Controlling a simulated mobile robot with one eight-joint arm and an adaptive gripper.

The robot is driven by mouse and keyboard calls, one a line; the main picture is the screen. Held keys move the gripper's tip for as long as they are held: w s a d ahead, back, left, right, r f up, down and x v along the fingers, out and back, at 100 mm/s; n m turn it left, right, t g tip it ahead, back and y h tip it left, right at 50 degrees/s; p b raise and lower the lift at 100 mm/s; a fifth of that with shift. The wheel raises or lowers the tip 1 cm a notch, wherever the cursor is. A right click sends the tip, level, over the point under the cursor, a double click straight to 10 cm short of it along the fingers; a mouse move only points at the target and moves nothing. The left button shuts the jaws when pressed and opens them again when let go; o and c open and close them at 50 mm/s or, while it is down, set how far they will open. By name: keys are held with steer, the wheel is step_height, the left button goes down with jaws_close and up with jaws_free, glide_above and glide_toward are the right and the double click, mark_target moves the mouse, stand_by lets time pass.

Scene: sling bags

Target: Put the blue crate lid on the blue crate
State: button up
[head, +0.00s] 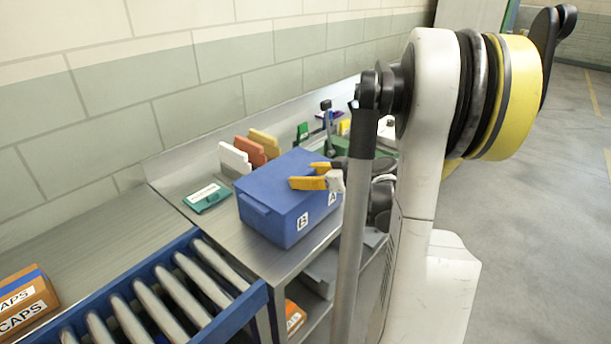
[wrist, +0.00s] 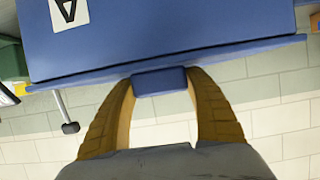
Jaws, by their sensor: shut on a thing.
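The blue crate (head: 275,230) stands on the metal bench, with labels B and A on two of its sides. The blue crate lid (head: 275,182) lies flat across its top in the head view, with a tab on its left end. In the wrist view the lid's edge (wrist: 245,53) runs along the side of the crate (wrist: 190,25) that bears label A. Whether the lid is fully seated cannot be told. My gripper (head: 303,174) is at the crate's right end. In the wrist view its yellow fingers (wrist: 160,88) are shut on the lid's blue tab.
Left of the crate lies a teal labelled panel (head: 206,197). White (head: 234,157), orange (head: 250,151) and yellow (head: 265,142) panels stand behind it. A blue-framed roller conveyor (head: 160,300) is at front left, with an orange caps box (head: 25,305).

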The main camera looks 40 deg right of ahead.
steer(key=shift+f, duration=0.1)
steer(key=o, duration=1.3)
steer(key=shift+o, duration=0.2)
steer(key=shift+s, duration=0.1)
steer(key=v, duration=1.1)
steer(key=shift+s+r, duration=0.2)
steer(key=shift+s, duration=0.2)
